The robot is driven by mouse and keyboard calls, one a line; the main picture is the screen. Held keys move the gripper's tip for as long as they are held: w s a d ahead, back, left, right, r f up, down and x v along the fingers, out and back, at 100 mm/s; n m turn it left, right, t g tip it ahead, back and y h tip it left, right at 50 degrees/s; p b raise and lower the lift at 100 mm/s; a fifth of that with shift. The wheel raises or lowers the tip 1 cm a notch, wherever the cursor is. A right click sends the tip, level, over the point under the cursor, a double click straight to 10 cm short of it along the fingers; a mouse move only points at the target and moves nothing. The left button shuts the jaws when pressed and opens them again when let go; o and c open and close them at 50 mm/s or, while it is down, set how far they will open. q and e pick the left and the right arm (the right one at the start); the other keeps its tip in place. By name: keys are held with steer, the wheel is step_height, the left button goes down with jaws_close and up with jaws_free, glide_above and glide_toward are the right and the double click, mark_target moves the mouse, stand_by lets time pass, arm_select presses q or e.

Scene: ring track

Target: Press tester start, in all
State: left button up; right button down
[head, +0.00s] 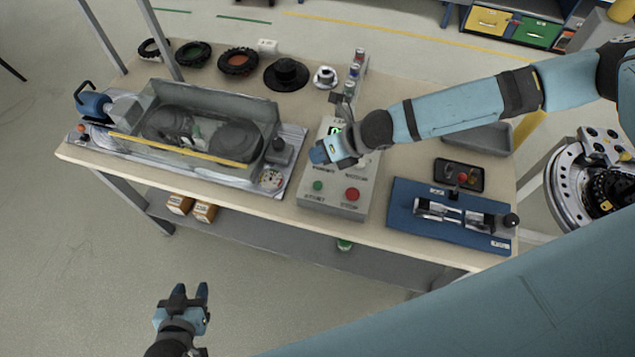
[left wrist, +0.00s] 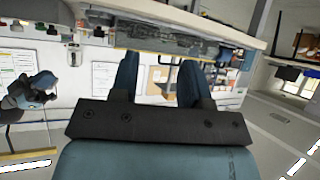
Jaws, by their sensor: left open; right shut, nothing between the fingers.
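The tester (head: 338,208) is a grey box on the bench with a lit green display (head: 334,129). A green button (head: 318,185) and a red button (head: 352,194) show on its near half; their small labels are hard to read. My right gripper (head: 322,154) is shut and empty over the middle of the box, beyond the green button. It hides the panel part beneath it; I cannot tell whether it touches. My left gripper (head: 187,291) is open and empty, low in front of the bench; its spread fingers also show in the left wrist view (left wrist: 158,82).
A clear-covered machine (head: 205,122) stands left of the tester. A blue fixture (head: 400,218) with a clamp and a dark tray (head: 459,175) lie right. Black rings (head: 238,61) line the back. Small boxes (head: 205,211) sit on the lower shelf. Floor in front is clear.

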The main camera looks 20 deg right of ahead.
steer(key=b, duration=0.8)
glide_above(319, 183)
step_height(319, 183, down, 7)
steer(key=shift+r, duration=0.15)
steer(key=shift+f, duration=1)
stand_by(0.5)
steer(key=shift+f, duration=0.45)
